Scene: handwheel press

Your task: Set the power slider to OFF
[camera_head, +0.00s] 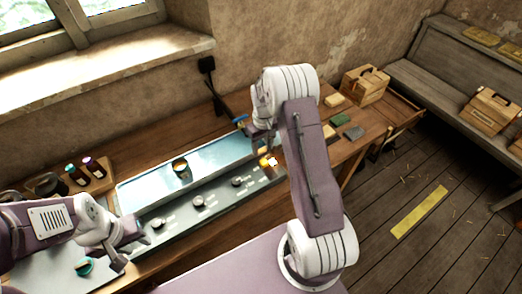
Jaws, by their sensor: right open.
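I cannot clearly make out the power slider. A small bright yellow-orange part (266,162) shows at the panel's right end, just below my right gripper. My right gripper (264,143) is open, partly hidden by its own arm, over that end; I cannot tell if it touches anything. My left gripper (130,254) is open and empty near the panel's left end, beside a teal-ringed round part (84,267).
A pale blue bed (150,188) with a small dark-and-orange round item (180,167) lies behind the knobs. Small bottles (93,167) stand on a wooden tray at the left. A wooden box (365,85) and small coloured blocks (353,133) sit at the bench's right end.

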